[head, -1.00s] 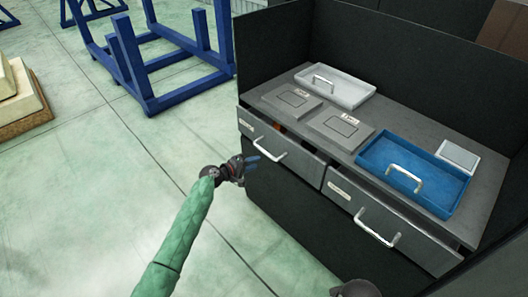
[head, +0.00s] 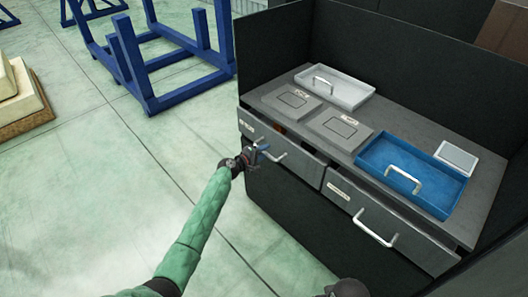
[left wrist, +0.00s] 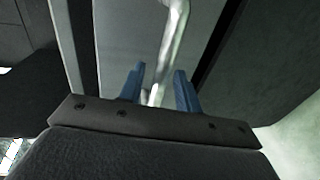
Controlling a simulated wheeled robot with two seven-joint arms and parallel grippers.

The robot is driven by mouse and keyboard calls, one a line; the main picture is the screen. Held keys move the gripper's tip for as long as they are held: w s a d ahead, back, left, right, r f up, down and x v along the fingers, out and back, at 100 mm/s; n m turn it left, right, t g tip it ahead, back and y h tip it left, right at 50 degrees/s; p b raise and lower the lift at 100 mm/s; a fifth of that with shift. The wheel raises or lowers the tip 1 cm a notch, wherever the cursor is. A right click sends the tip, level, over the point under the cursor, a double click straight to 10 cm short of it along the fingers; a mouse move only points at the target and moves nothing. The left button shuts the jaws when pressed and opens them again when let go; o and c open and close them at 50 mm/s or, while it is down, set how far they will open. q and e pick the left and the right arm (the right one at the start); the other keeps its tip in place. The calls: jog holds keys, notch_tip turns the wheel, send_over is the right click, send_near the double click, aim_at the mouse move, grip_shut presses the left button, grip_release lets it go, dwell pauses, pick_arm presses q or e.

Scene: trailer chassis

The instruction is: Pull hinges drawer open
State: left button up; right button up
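Two grey drawers sit side by side under the counter top. The left drawer (head: 303,159) stands slightly open, with a dark gap and some orange-brown content along its top edge. Its label is too small to read surely. Its curved metal handle (head: 280,156) also shows in the left wrist view (left wrist: 174,40). My left gripper (head: 262,148) is at the left part of this handle. Its two blue fingers (left wrist: 160,88) are apart, with the handle's end showing between them. The right drawer (head: 350,197) has its own handle (head: 376,236).
On the counter stand a grey tray (head: 365,99), two flat grey lidded boxes, a blue tray (head: 447,197) and a small white box (head: 456,157). Dark panels enclose the counter's back and sides. A blue frame (head: 150,103) stands on the open floor at left.

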pick_arm(q)
jog(key=c, duration=0.7)
grip_shut()
pick_arm(e)
jog(key=shift+s+a, duration=0.15)
jog(key=shift+a, duration=0.15)
